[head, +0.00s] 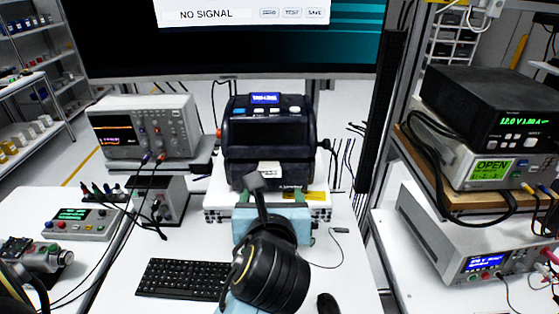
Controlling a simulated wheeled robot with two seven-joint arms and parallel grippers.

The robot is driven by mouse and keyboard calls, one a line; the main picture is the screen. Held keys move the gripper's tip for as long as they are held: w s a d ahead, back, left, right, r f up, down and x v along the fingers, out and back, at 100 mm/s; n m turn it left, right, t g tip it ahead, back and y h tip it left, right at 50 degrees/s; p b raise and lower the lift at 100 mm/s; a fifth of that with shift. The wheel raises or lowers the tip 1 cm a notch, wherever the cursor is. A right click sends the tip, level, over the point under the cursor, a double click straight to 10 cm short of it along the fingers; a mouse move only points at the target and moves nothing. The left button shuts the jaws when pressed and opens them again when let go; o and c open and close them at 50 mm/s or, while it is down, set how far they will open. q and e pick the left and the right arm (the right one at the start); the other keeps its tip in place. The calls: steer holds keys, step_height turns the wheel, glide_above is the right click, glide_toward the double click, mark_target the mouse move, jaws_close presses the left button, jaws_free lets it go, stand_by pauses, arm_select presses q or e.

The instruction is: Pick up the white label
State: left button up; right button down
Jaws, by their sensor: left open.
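The white label (270,169) shows as a small pale piece at the lower front of the black label printer (243,140), which stands in the middle of the bench. My left gripper (257,184) is in front of the printer, just below the label in the picture. It is open, and no object shows in it. Its wrist hides part of the printer's base area. I cannot tell whether a finger touches the label. My right gripper is not in view.
An oscilloscope (144,127) stands left of the printer. A black keyboard (184,279) and mouse (327,303) lie in front. A monitor (220,52) hangs behind. Stacked instruments (492,108) stand at right. Loose cables run across the bench at left.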

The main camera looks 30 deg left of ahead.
mark_target(269, 173)
arm_select(q)
steer(key=x, duration=0.7)
steer(key=shift+a+f, duration=0.1)
steer(key=shift+a, duration=0.2)
steer(key=p+x, duration=0.1)
steer(key=x, duration=0.3)
steer(key=shift+s, duration=0.1)
steer(key=shift+a, duration=0.15)
steer(key=shift+c, duration=0.3)
steer(key=c, duration=1)
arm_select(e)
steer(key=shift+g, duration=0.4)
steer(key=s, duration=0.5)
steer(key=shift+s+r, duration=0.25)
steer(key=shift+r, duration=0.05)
